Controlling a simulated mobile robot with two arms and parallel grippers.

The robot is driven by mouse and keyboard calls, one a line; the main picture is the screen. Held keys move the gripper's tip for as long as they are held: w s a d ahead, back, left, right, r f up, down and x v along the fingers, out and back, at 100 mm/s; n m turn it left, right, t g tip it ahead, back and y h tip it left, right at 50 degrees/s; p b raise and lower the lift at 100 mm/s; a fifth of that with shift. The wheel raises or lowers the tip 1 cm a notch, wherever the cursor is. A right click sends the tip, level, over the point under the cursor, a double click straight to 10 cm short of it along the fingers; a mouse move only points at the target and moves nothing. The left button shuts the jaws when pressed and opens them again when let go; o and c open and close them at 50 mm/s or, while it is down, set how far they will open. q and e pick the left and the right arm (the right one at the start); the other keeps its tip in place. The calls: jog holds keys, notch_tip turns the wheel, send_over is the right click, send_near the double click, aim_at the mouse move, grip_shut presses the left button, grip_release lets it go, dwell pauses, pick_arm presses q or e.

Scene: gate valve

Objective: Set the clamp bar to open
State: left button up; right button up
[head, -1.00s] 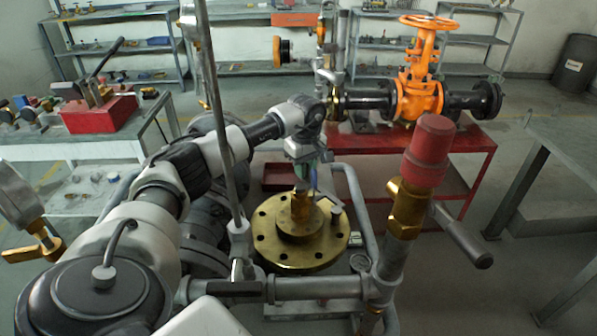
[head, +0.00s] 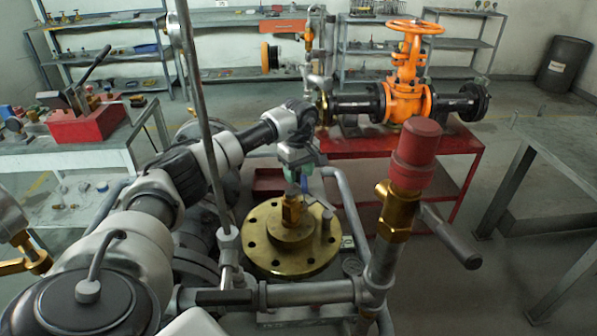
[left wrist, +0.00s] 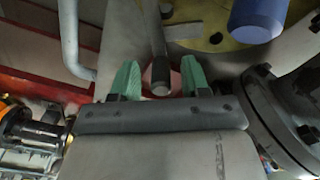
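My left gripper (head: 302,172) reaches over the far side of a brass flange (head: 268,258) in the head view. In the left wrist view its green fingers (left wrist: 159,82) are apart, with a grey rod with a dark end (left wrist: 157,58) in line with the gap between them. This rod may be the clamp bar, but I cannot tell for certain. The fingers do not visibly close on it. The brass flange also shows at the top of the left wrist view (left wrist: 222,42), beside a blue cylinder (left wrist: 258,18). My right gripper is not in view.
A red-topped brass valve (head: 415,155) with a side lever (head: 450,238) stands at front right. An orange gate valve (head: 408,95) sits on a red table (head: 440,146) behind. A grey upright rod (head: 203,115) stands close to my left arm. Grey pipes surround the flange.

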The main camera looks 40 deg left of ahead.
pick_arm(q)
notch_tip(320, 180, up, 11)
jog(key=shift+f+b, duration=0.1)
jog(key=shift+b, duration=0.3)
dwell(0.5)
